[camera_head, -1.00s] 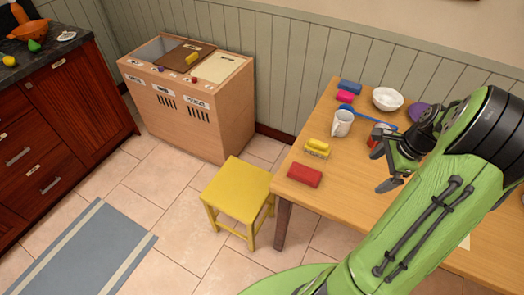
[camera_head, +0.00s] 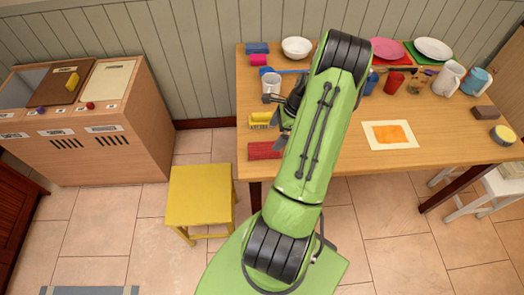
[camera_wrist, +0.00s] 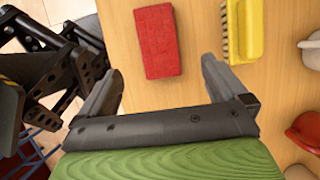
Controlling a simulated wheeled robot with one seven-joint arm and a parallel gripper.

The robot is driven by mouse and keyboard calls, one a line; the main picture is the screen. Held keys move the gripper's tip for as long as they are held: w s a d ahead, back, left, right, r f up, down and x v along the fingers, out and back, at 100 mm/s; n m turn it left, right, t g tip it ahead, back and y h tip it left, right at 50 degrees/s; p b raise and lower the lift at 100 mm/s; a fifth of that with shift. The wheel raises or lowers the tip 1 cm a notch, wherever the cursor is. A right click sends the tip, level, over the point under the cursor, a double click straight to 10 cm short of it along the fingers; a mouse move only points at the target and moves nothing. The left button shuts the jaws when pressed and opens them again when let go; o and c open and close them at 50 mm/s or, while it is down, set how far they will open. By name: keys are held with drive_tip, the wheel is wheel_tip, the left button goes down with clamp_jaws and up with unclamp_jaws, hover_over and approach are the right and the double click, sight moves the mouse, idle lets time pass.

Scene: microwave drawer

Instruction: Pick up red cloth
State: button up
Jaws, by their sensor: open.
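The red cloth (camera_head: 264,151) is a folded, brick-like red block lying at the front left corner of the wooden table (camera_head: 352,160). In the wrist view the red cloth (camera_wrist: 157,42) lies just beyond the fingertips, roughly in line with the gap between them. My gripper (camera_wrist: 158,75) is open with nothing between its fingers. In the head view my gripper (camera_head: 280,122) is over the left part of the table, behind and to the right of the cloth, partly hidden by my green arm. The height of the fingers over the table is hard to tell.
A yellow brush (camera_head: 260,120) lies close to the cloth; it also shows in the wrist view (camera_wrist: 246,30). A white mug (camera_head: 271,82) and bowl (camera_head: 297,48) stand farther back. A yellow stool (camera_head: 200,195) stands left of the table. An orange-patterned mat (camera_head: 390,134) lies to the right.

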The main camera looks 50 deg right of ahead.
sight(265, 148)
drive_tip(key=b+x, duration=0.1)
drive_tip(key=x, duration=0.8)
drive_tip(key=shift+a+r, duration=0.1)
drive_tip(key=shift+r, duration=0.1)
drive_tip(key=c, duration=1.1)
drive_tip(key=shift+o, duration=0.2)
wheel_tip(265, 148, up, 10)
drive_tip(key=p, duration=0.1)
drive_tip(key=shift+p, duration=0.35)
drive_tip(key=o, duration=0.4)
drive_tip(key=c, duration=0.3)
drive_tip(key=shift+s, duration=0.15)
